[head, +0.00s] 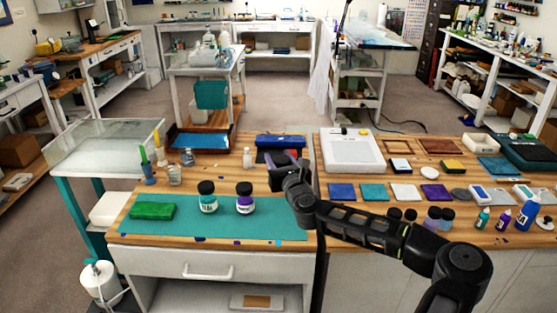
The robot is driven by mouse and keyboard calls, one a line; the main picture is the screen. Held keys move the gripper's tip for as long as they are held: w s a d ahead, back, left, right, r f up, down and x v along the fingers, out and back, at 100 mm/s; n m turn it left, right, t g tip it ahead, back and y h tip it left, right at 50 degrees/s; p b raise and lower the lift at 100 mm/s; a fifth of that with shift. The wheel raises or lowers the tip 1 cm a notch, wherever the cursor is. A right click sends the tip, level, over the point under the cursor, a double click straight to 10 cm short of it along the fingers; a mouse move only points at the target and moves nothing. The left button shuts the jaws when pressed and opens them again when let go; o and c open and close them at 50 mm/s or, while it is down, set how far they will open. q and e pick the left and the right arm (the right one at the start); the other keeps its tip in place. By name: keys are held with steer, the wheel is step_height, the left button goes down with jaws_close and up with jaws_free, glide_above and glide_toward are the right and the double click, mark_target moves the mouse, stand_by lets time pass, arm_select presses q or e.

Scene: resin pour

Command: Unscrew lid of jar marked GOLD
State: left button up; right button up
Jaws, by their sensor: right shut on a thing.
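Two small jars with black lids stand upright on the teal mat (180,222). The left jar (208,202) has a pale label with a teal tint, and the right jar (245,203) has a purple and white label. The writing is too small to read, so I cannot tell which is marked GOLD. My right gripper (284,163) is beyond and to the right of these jars, at the mat's far right, apart from both. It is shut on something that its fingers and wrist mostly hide. My left gripper is not in view.
A green block (152,211) lies at the mat's left. A blue box (281,141) is just behind my right gripper. Cups with tools and small bottles stand at the back left. Coloured tiles and more jars fill the right worktop. The front of the mat is mostly clear.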

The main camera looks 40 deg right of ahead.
steer(key=o, duration=0.8)
jaws_close()
